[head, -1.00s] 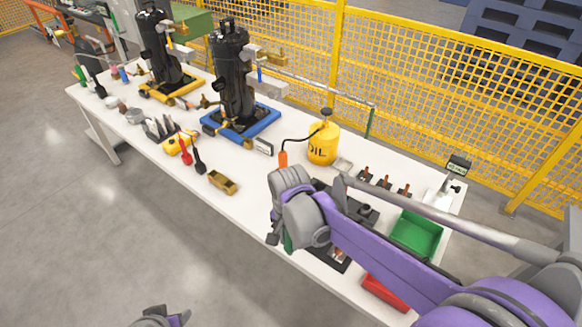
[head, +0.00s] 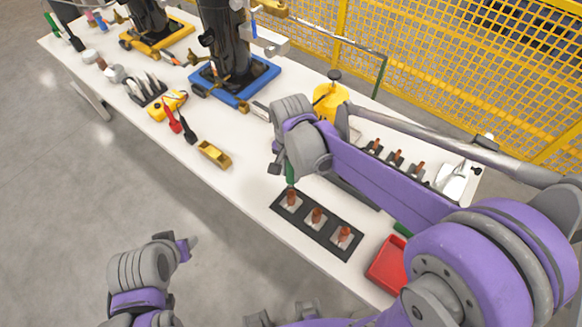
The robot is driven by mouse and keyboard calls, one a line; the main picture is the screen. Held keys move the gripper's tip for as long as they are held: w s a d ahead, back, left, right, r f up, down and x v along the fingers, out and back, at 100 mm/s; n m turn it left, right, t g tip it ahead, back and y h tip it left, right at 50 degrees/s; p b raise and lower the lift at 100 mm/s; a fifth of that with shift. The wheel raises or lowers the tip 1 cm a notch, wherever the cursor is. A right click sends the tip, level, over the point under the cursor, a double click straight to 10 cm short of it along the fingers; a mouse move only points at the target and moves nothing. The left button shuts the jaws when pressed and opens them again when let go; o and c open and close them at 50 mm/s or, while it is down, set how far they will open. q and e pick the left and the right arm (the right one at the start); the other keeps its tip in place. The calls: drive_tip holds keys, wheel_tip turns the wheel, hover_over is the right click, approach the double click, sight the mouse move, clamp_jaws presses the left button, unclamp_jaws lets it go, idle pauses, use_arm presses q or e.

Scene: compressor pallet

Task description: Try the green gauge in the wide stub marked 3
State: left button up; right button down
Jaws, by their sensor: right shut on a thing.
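My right gripper (head: 284,164) is shut on the green gauge (head: 290,174), which points down below the fingers. The gripper and wrist hide its upper part. Its lower end is directly over or at the top of the leftmost copper stub (head: 291,199) on the black front plate (head: 328,229); I cannot tell whether they touch. The middle stub (head: 317,215) and right stub (head: 344,235) on this plate stand bare. Markings are too small to read, so I cannot tell which is 3. My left gripper (head: 186,248) is over the floor in front of the table, its jaw opening unclear.
A red tray (head: 387,264) lies right of the plate. A second row of stubs (head: 397,157) stands behind my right arm. A yellow oil can (head: 330,100), a brass-coloured box (head: 214,154) and red and black tools (head: 172,118) are nearby. Clear table lies left of the plate.

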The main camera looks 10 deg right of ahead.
sight(291, 177)
use_arm(q)
drive_tip(key=shift+f, duration=0.1)
use_arm(e)
drive_tip(key=shift+f, duration=0.3)
use_arm(q)
drive_tip(key=shift+s+f+b, duration=0.2)
drive_tip(key=shift+f+b, duration=0.35)
drive_tip(key=shift+f, duration=0.15)
drive_tip(key=shift+s+f+b, duration=0.2)
drive_tip(key=shift+f+b, duration=0.4)
drive_tip(key=shift+f, duration=0.1)
drive_tip(key=shift+s+f+b, duration=0.2)
drive_tip(key=shift+f+b, duration=0.35)
drive_tip(key=shift+f, duration=0.15)
use_arm(e)
drive_tip(key=shift+f, duration=2.25)
drive_tip(key=shift+w, duration=0.1)
use_arm(q)
drive_tip(key=shift+f, duration=0.1)
drive_tip(key=shift+s+f+g+b, duration=0.15)
drive_tip(key=shift+s+f+b, duration=0.05)
drive_tip(key=shift+f+b, duration=0.65)
drive_tip(key=shift+s+f+g+b, duration=0.15)
drive_tip(key=shift+f+b, duration=0.55)
drive_tip(key=shift+f, duration=0.1)
use_arm(e)
drive_tip(key=shift+f, duration=2.05)
